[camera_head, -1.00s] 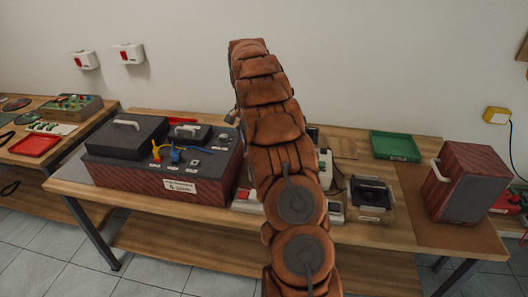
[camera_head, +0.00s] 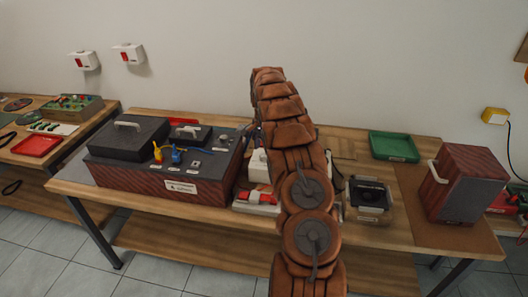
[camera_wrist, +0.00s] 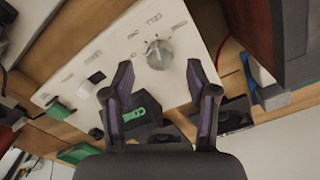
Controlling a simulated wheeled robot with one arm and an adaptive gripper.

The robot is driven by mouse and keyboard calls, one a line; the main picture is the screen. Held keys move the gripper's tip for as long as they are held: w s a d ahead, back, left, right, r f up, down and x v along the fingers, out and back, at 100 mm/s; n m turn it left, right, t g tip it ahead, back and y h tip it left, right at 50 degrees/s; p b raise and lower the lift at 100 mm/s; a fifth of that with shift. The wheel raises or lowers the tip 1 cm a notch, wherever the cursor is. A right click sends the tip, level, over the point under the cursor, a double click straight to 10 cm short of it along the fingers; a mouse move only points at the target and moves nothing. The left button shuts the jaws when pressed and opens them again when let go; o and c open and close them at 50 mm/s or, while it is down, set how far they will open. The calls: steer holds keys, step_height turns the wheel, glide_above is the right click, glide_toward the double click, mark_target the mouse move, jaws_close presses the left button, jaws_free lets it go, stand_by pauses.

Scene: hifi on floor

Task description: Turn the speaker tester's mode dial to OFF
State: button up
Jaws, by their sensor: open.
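In the wrist view a white panel (camera_wrist: 112,52) carries a round grey dial (camera_wrist: 158,54) with a raised grip. Small dark markings surround the dial, too blurred to read, so its setting cannot be told. My gripper (camera_wrist: 160,76) is open, its two dark fingers on either side of the dial's near edge in the picture, with nothing between them. Whether they touch the panel is unclear. In the head view a white device (camera_head: 257,166), perhaps the tester, is partly hidden behind my arm, and its dial and my fingertips cannot be made out.
A dark-topped wooden box (camera_head: 140,178) stands left of my arm. To the right are a small black device (camera_head: 370,194), a green tray (camera_head: 393,147) and a wooden speaker (camera_head: 464,183). A green connector (camera_wrist: 57,107) and dark switch sit on the white panel.

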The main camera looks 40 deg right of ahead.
mark_target(264, 155)
steer(key=shift+f+p, duration=0.35)
steer(key=shift+f, duration=1.25)
jaws_close()
